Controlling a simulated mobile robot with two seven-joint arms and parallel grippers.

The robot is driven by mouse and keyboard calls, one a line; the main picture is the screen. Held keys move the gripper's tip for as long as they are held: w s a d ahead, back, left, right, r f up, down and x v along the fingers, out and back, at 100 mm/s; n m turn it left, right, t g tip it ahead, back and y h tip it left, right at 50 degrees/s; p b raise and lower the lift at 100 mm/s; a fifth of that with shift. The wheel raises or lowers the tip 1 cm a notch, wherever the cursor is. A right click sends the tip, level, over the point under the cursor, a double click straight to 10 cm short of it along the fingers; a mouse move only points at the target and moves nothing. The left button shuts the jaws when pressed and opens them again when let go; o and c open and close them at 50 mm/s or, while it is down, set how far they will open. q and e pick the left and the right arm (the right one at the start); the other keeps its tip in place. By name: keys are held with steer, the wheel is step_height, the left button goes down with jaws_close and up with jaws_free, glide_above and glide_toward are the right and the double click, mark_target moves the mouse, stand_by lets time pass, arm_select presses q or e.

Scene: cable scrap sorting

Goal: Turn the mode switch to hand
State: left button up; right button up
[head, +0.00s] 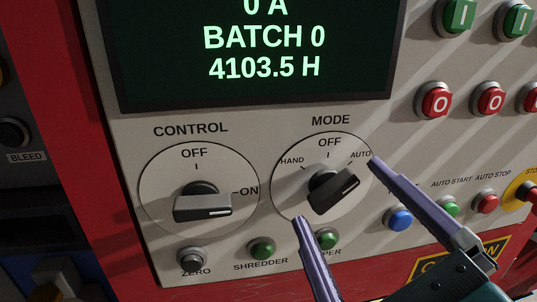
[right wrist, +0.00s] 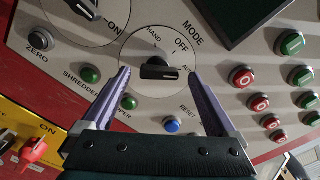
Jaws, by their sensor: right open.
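The mode switch (head: 334,190) is a black rotary knob on a round white dial marked HAND, OFF and AUTO. The white line on its handle points to the upper right, toward AUTO. My right gripper (head: 335,190) is open, its two purple fingers on opposite sides of the knob with gaps visible. In the right wrist view the knob (right wrist: 158,70) shows between the fingertips (right wrist: 158,72), not gripped. How far the tips stand off the panel is hard to tell. My left gripper is not in view.
The control switch (head: 203,202) left of the dial points to ON. A display (head: 250,55) is above. Push buttons, including shredder (head: 262,249) and a blue one (head: 398,218), lie below and right.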

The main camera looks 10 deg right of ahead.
steer(key=shift+w, duration=0.5)
steer(key=c, duration=1.4)
